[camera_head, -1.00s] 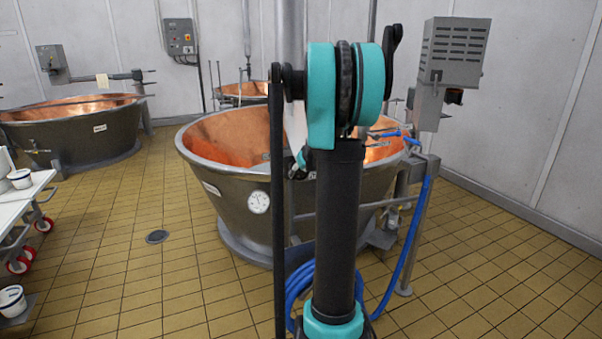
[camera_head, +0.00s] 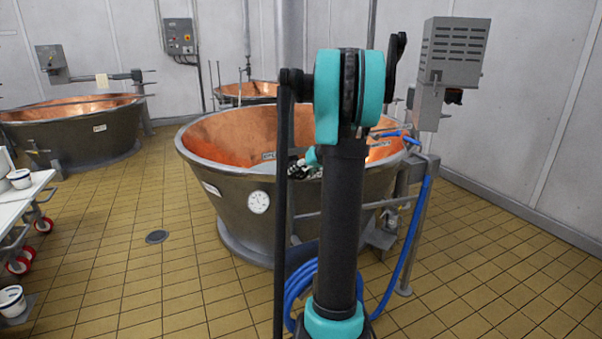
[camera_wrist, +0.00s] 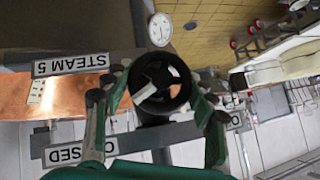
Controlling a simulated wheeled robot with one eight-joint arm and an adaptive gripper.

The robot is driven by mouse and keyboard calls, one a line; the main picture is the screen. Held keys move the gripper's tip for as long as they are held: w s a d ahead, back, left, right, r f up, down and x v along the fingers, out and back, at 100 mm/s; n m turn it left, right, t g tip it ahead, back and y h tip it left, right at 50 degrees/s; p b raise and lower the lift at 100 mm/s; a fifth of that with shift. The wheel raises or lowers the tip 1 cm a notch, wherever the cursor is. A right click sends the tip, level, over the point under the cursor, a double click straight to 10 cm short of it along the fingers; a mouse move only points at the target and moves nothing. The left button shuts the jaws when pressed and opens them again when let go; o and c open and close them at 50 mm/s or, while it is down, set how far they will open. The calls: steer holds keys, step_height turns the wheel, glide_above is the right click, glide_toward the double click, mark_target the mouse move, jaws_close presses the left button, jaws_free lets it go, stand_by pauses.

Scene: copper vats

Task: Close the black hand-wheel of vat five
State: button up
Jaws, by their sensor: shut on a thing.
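The black hand-wheel (camera_wrist: 150,72) is in the middle of the wrist view, which shows the scene upside down. A label reading STEAM 5 (camera_wrist: 70,64) is on its left. My gripper (camera_wrist: 157,88) is shut on the hand-wheel, with a finger on either side of its rim. A second label (camera_wrist: 70,152), partly covered by a finger, reads as CLOSED. In the head view my gripper (camera_head: 301,167) is at the near rim of the middle copper vat (camera_head: 232,205). The hand-wheel cannot be made out there, as my arm hides part of that area.
A round dial (camera_head: 259,202) is on the vat's front; it also shows in the wrist view (camera_wrist: 160,29). A blue hose (camera_head: 415,230) hangs at the vat's right. Another vat (camera_head: 85,135) and a white cart (camera_head: 25,195) stand left. Tiled floor between is clear.

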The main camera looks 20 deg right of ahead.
steer(key=o, duration=1.2)
steer(key=shift+c, duration=0.2)
steer(key=v, duration=1.2)
